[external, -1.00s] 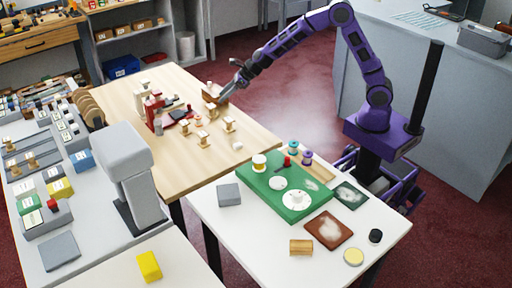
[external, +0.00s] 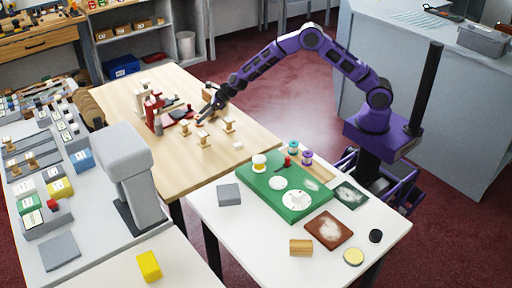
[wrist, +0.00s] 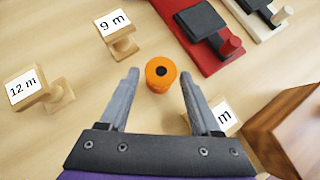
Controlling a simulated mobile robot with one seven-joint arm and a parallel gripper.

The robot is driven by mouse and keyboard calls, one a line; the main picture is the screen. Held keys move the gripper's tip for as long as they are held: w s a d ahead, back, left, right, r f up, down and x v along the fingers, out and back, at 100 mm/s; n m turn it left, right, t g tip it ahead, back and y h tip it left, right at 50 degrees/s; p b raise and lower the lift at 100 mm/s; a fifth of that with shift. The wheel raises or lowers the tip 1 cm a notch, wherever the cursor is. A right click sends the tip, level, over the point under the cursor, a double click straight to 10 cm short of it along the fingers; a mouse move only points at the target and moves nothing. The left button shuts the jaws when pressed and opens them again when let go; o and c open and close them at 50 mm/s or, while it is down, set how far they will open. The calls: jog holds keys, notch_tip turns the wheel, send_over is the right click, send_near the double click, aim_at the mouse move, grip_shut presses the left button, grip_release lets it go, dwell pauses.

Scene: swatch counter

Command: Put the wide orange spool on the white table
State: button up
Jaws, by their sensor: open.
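In the external view my gripper (external: 202,113) reaches down over the wooden table (external: 186,171), and I cannot make out the spool there. A white table (external: 242,240) stands at front right in the external view, away from my gripper.
Label stands, "9 m" (wrist: 113,24) and "12 m" (wrist: 28,88), are near the spool. A red-based device (wrist: 200,40) lies beyond it and a brown wooden block (wrist: 293,132) at right. The white table holds a green board (external: 258,188), a grey block (external: 229,194) and a brown pad (external: 329,230).

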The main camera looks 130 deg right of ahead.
jog(key=shift+x, duration=1.4)
jog(key=shift+c, duration=0.2)
grip_shut()
jog(key=shift+r, duration=0.1)
